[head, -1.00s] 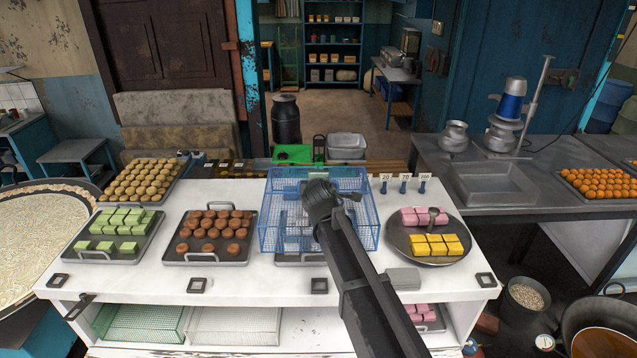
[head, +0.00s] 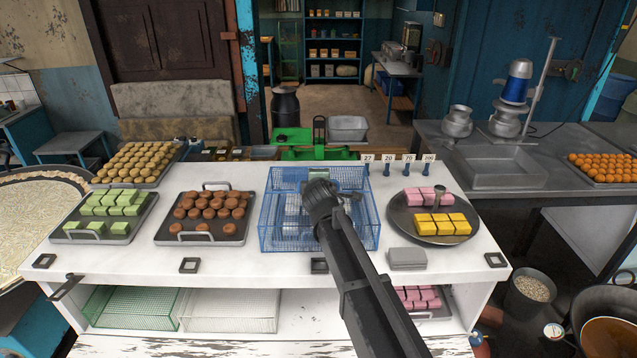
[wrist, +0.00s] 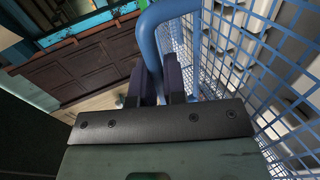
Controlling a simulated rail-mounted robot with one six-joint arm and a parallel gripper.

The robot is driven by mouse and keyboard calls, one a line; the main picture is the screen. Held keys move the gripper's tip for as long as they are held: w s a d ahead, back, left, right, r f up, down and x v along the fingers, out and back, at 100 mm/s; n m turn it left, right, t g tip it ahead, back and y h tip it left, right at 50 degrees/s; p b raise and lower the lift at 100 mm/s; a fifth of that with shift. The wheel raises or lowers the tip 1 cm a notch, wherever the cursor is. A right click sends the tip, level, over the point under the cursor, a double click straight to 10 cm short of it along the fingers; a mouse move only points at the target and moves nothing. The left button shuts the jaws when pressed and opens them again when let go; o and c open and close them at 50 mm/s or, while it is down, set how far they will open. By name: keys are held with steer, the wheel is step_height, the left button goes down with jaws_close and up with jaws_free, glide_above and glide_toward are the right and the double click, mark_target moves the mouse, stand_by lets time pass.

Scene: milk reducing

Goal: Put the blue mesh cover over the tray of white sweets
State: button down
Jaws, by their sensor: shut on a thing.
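The blue mesh cover (head: 272,222) is a box-shaped wire cage at the centre of the white counter. Pale shapes and parts of a grey tray show through its mesh, seemingly the tray of white sweets (head: 292,218); my arm and the mesh hide much of it. My gripper (wrist: 162,70) is shut on the cover's thick blue handle (wrist: 160,20) in the wrist view, with the mesh (wrist: 265,60) to the right. In the head view my wrist hides the fingers. I cannot tell whether the cover's lower rim touches the counter.
A tray of brown sweets (head: 210,240) stands close on the left, with green sweets (head: 110,205) farther left. A round plate (head: 400,225) of pink and yellow sweets is close on the right. Number stands (head: 387,168) and a green scale (head: 315,154) are behind.

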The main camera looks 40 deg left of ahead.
steer(key=shift+f, duration=0.25)
steer(key=c, duration=1.1)
jaws_free()
steer(key=p+v, duration=0.3)
steer(key=v, duration=0.8)
steer(key=shift+r+p, duration=0.1)
steer(key=shift+p, duration=0.2)
